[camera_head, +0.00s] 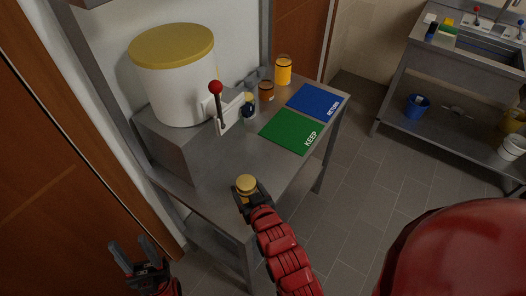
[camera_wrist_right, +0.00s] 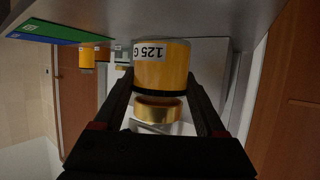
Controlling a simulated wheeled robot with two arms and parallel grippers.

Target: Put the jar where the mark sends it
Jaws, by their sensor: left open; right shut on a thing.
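My right gripper (camera_head: 252,197) is shut on a jar with a gold-yellow lid (camera_head: 245,184), over the near end of the metal table. In the right wrist view the jar (camera_wrist_right: 165,68) is orange-yellow, with a white label reading "125 G" and a gold lid. I cannot tell whether it touches the table. A green mat marked KEEP (camera_head: 286,129) and a blue mat marked RETURN (camera_head: 316,101) lie side by side towards the table's far end; both look empty. My left gripper (camera_head: 138,254) is open and empty, low at the left, off the table.
A white tank with a yellow lid (camera_head: 178,88) stands on a grey block (camera_head: 180,145). A red-knobbed lever (camera_head: 216,90) is beside it. A sink bench (camera_head: 460,60) is across the floor.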

